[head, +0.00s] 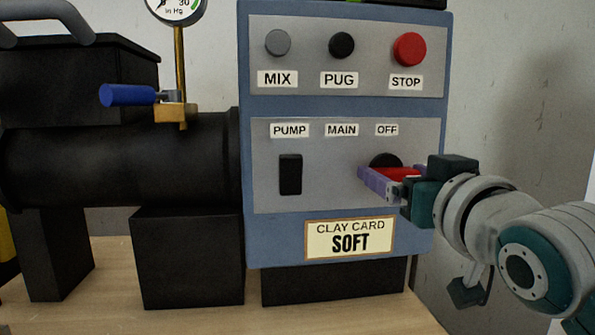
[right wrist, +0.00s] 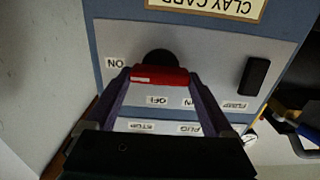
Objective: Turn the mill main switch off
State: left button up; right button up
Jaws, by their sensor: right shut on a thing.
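The main switch is a black round knob (head: 385,160) with a red handle (head: 400,173), on the lower grey panel below the OFF label (head: 387,129). In the right wrist view the red handle (right wrist: 158,76) lies level between the two purple fingers, with the ON label (right wrist: 116,62) to one side and the OFF label (right wrist: 158,99) on another. My right gripper (head: 390,180) comes in from the right and is shut on the red handle. It hides part of the knob and the ON label in the head view. My left gripper is out of view.
The blue control box (head: 345,108) has MIX, PUG and red STOP buttons (head: 409,49) above. A black PUMP rocker (head: 290,174) is left of the switch. A clay card (head: 349,239) reads SOFT below. A blue valve lever (head: 128,95) and gauge stand left.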

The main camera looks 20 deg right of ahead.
jog(key=shift+a+r+n+p, duration=0.1)
jog(key=shift+r+n+p, duration=0.1)
jog(key=shift+n+p, duration=2.15)
jog(key=shift+n, duration=0.25)
jog(key=n+p, duration=0.1)
jog(key=n, duration=0.1)
jog(key=shift+f+n, duration=0.15)
jog(key=shift+n, duration=0.25)
jog(key=n+p, duration=0.1)
jog(key=n, duration=0.3)
jog(key=shift+a+f+p, duration=0.1)
jog(key=shift+f+p, duration=0.05)
jog(key=shift+p, duration=0.15)
jog(key=n, duration=0.4)
jog(key=shift+f+n, duration=0.1)
jog(key=shift+n, duration=0.9)
jog(key=o, duration=1.1)
